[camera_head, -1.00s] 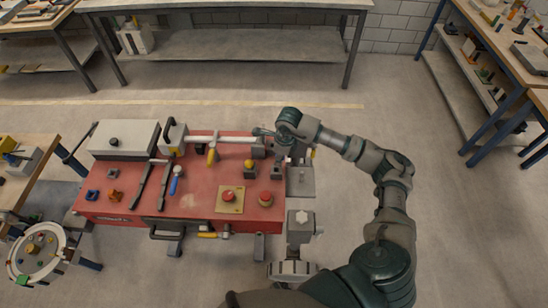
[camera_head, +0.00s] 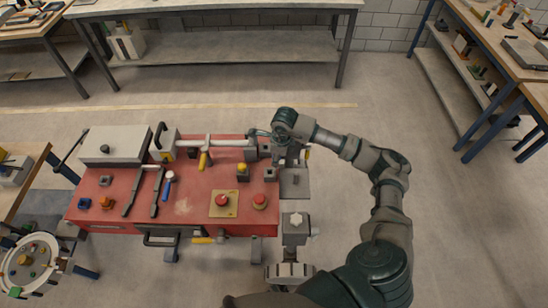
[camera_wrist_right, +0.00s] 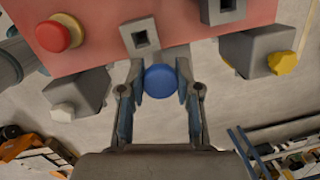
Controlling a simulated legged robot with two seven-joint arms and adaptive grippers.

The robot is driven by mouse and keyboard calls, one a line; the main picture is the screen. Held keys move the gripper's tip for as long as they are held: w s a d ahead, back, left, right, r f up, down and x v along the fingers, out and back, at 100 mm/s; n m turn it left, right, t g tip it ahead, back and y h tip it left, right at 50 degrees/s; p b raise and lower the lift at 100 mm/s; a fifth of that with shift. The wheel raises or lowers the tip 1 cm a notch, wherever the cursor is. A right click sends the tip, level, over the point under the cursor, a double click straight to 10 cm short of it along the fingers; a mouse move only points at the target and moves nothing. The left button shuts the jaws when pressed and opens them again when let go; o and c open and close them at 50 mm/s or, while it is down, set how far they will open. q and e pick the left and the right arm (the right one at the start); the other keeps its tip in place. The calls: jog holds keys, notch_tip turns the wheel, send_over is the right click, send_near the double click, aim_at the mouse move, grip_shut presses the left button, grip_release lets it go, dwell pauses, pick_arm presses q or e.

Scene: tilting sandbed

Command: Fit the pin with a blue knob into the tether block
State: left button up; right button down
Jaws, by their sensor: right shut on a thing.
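My right gripper (camera_wrist_right: 160,82) is shut on the blue knob (camera_wrist_right: 160,80) of the pin, seen from above in the right wrist view. The pin's shaft is hidden below the knob. In the head view the right gripper (camera_head: 285,155) points down at the right edge of the red bench, and the knob cannot be made out. A grey block with a square hole (camera_wrist_right: 140,38) is just ahead of the fingers. A second holed grey block (camera_wrist_right: 222,8) is farther off. I cannot tell which is the tether block. My left gripper is not in view.
The red bench (camera_head: 190,205) carries a red button (camera_head: 259,201), which also shows in the wrist view (camera_wrist_right: 58,33), a yellow-topped block (camera_head: 242,172) and several tools. Grey clamps with a white knob (camera_wrist_right: 62,112) and a yellow knob (camera_wrist_right: 283,62) flank the gripper.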

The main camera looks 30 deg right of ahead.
jog(key=shift+a, duration=0.2)
jog(key=shift+a+f+b, duration=0.3)
jog(key=shift+a+f, duration=0.05)
jog(key=shift+a, duration=0.35)
jog(key=shift+a+f+b, duration=0.2)
jog(key=shift+f+b, duration=0.3)
jog(key=shift+f, duration=0.15)
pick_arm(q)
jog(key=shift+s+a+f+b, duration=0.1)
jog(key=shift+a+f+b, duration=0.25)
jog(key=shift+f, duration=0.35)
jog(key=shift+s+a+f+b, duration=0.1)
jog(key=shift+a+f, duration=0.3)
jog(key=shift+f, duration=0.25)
pick_arm(e)
jog(key=shift+a+f, duration=0.3)
jog(key=shift+f, duration=0.05)
